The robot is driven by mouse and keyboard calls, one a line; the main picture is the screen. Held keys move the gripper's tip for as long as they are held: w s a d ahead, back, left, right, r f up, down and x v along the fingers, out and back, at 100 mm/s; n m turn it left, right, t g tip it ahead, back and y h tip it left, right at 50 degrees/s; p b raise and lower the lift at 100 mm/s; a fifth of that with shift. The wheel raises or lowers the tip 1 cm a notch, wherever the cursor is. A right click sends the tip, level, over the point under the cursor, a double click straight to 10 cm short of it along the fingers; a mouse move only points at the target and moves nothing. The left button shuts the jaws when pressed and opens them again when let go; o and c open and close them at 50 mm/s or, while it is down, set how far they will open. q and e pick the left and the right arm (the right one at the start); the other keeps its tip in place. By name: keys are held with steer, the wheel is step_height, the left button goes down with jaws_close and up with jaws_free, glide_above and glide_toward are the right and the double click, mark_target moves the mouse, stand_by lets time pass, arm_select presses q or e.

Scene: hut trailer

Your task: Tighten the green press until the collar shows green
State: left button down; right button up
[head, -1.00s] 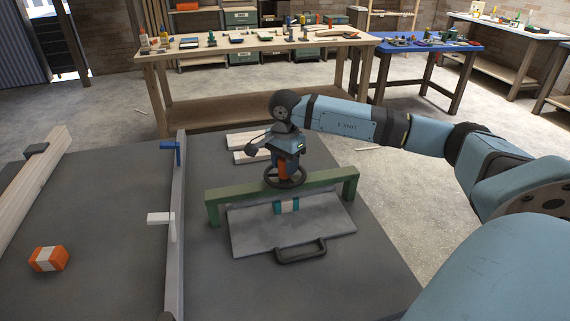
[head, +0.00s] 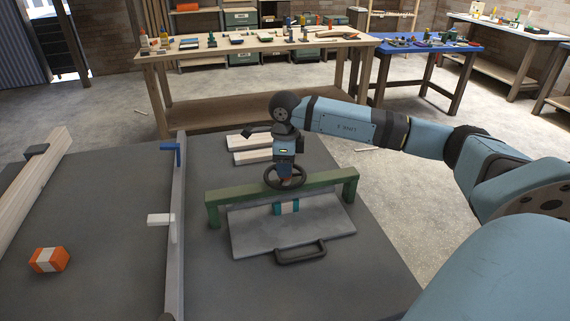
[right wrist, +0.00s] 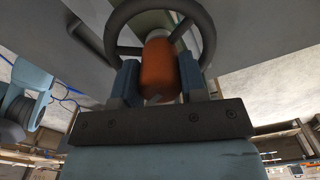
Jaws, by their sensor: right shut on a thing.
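The green press (head: 232,194) is a beam on two legs over a grey plate (head: 290,236) on the dark bench. Its black handwheel (head: 285,177) sits above the beam's middle and also shows in the right wrist view (right wrist: 116,20). A teal and white block (head: 287,207) shows under the beam. My right gripper (head: 285,165) points down from above. In the right wrist view my gripper (right wrist: 160,82) is shut on the press's orange grip (right wrist: 160,68), one finger each side. I cannot make out a green collar. My left gripper is not in view.
A long fence (head: 175,240) with a blue handle (head: 172,149) and a white stop (head: 160,220) stands left of the press. An orange and white block (head: 49,260) lies further left. A black handle (head: 301,251) sits at the plate's front. Pale wood strips lie behind.

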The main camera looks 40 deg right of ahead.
steer(key=shift+r+m, duration=0.1)
steer(key=shift+m, duration=1.3)
steer(key=o, duration=0.9)
step_height(320, 180, up, 14)
steer(key=shift+f+p, duration=0.1)
steer(key=shift+p, duration=0.3)
